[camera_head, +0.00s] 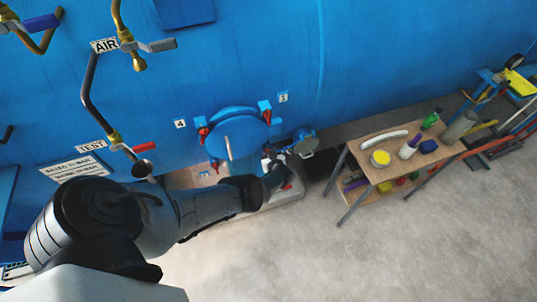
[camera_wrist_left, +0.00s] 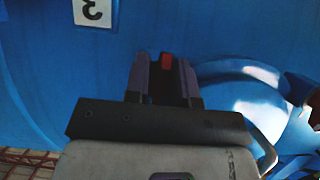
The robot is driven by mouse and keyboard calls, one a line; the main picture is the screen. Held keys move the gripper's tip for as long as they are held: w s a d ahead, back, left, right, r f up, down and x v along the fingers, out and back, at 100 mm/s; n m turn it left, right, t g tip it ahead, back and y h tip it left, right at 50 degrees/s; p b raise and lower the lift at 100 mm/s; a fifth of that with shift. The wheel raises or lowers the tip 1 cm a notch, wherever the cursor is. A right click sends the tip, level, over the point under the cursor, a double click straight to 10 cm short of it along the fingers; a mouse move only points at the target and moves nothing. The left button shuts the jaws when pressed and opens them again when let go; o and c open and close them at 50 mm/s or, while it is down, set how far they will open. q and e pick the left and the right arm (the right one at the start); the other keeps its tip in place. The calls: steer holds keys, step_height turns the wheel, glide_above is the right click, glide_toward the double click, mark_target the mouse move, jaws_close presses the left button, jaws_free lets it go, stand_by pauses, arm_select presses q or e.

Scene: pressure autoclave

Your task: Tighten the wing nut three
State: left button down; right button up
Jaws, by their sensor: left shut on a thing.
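The round blue hatch (camera_head: 240,137) is on the blue autoclave wall in the head view, with red wing nuts at its upper left (camera_head: 203,131) and upper right (camera_head: 267,116). My left gripper (camera_head: 273,168) is low at the hatch's right side. In the left wrist view, its two dark fingers (camera_wrist_left: 165,78) are shut on a red wing nut (camera_wrist_left: 167,61), with only its red end showing between them. A white label reading 3 (camera_wrist_left: 92,12) is upside down on the blue wall beside it. The arm and gripper hide wing nut three in the head view. My right gripper is not in view.
Another blue fitting (camera_head: 304,143) sits just right of the hatch. A wooden table (camera_head: 350,150) with bottles and a yellow-topped tin stands further right. Pipes with valve handles, one red (camera_head: 144,147), are on the wall at left. The concrete floor (camera_head: 350,250) in front is clear.

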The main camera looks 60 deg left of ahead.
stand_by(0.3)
arm_select(q)
steer(key=c, duration=1)
jaws_free()
steer(key=shift+o, duration=0.2)
steer(key=shift+d+r, duration=0.15)
steer(key=p+v, duration=0.8)
steer(key=v, duration=0.5)
steer(key=shift+d, duration=0.15)
steer(key=shift+s, duration=0.1)
